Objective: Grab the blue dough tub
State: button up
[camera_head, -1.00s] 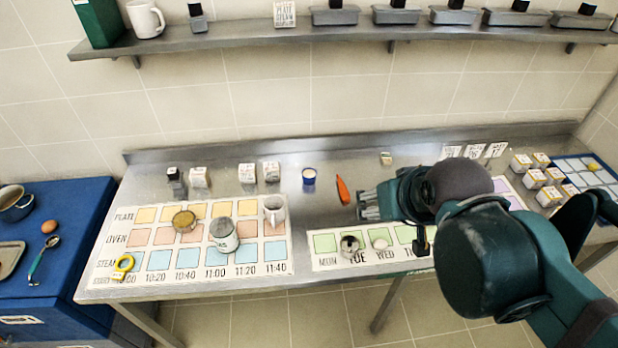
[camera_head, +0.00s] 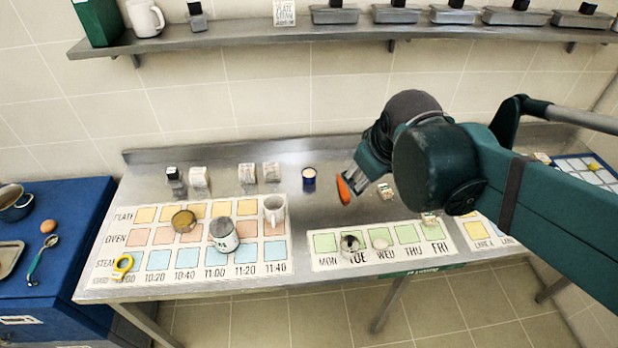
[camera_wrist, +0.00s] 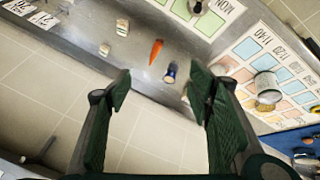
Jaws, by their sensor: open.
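The blue dough tub (camera_head: 309,178) is a small blue cup with a pale top. It stands upright on the steel counter behind the schedule sheets. In the wrist view the tub (camera_wrist: 170,73) lies between my spread fingers, nearer the right one and some way beyond them. My gripper (camera_wrist: 160,78) is open and empty.
An orange carrot (camera_head: 344,189) lies just right of the tub; it also shows in the wrist view (camera_wrist: 156,51). Small labelled boxes (camera_head: 247,173) stand to the left. A mug (camera_head: 274,210) and a can (camera_head: 223,235) stand on the left sheet (camera_head: 190,285). A shelf (camera_head: 250,32) runs above.

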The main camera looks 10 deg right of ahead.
jog(key=w+a+f+n+g, duration=0.1)
jog(key=w+a+f+n, duration=0.1)
jog(key=w+n, duration=0.5)
jog(key=n+g+h+b, duration=0.2)
jog(key=n+h, duration=0.1)
jog(key=n, duration=0.9)
send_near(309, 173)
jog(key=shift+x, duration=1.1)
jog(key=shift+w+f, duration=0.25)
jog(key=shift+w, duration=0.1)
jog(key=shift+x, duration=1.3)
jog(key=shift+d, duration=0.1)
jog(key=shift+x, duration=2.6)
jog(key=shift+s, duration=0.2)
